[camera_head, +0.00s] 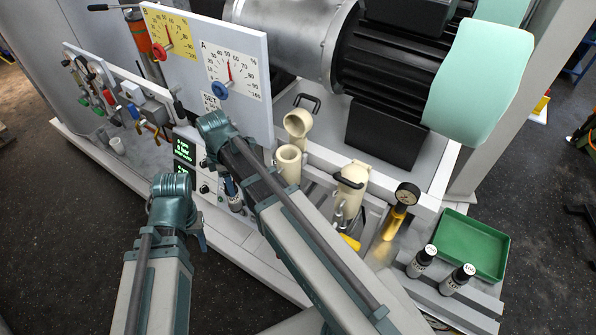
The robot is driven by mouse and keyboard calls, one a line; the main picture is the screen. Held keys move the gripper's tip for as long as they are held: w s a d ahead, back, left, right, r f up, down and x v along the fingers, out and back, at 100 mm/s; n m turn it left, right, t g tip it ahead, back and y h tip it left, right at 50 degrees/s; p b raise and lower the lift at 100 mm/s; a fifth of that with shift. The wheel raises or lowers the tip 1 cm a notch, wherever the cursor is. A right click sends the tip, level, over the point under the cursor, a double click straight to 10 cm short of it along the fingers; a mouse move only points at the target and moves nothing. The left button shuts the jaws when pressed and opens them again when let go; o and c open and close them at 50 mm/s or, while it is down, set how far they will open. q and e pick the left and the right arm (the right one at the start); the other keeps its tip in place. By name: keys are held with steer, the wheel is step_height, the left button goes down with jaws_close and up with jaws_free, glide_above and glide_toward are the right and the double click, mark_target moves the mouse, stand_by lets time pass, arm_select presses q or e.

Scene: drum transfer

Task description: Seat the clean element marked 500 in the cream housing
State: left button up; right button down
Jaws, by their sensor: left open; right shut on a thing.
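The cream housing (288,165) stands upright in the middle, its round mouth open upward. A cream cap-like piece (298,124) is tilted just behind it. My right gripper (233,192) is left of the housing, mostly behind my own arm. It is shut on a small, mostly hidden thing (236,203), whose marking I cannot read. My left gripper (201,240) is lower and further left, open, with its fingers barely visible. I cannot make out an element marked 500.
A dial panel (215,70) rises behind my grippers.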

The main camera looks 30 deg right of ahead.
steer(key=w+d+r+n+p, duration=0.3)
steer(key=d+r+n+p, duration=0.2)
steer(key=d+r+p, duration=0.8)
arm_select(q)
step_height(320, 180, up, 22)
steer(key=p, duration=0.7)
arm_select(e)
step_height(320, 180, up, 9)
steer(key=n, duration=0.4)
glide_above(289, 165)
steer(key=w+d, duration=0.2)
steer(key=w, duration=0.2)
arm_select(q)
step_height(289, 165, down, 18)
steer(key=b, duration=1.8)
steer(key=shift+f+b, duration=0.25)
steer(key=shift+b, duration=0.05)
arm_select(e)
step_height(289, 165, down, 18)
steer(key=shift+s+a+f, duration=0.2)
steer(key=shift+s+f, duration=0.05)
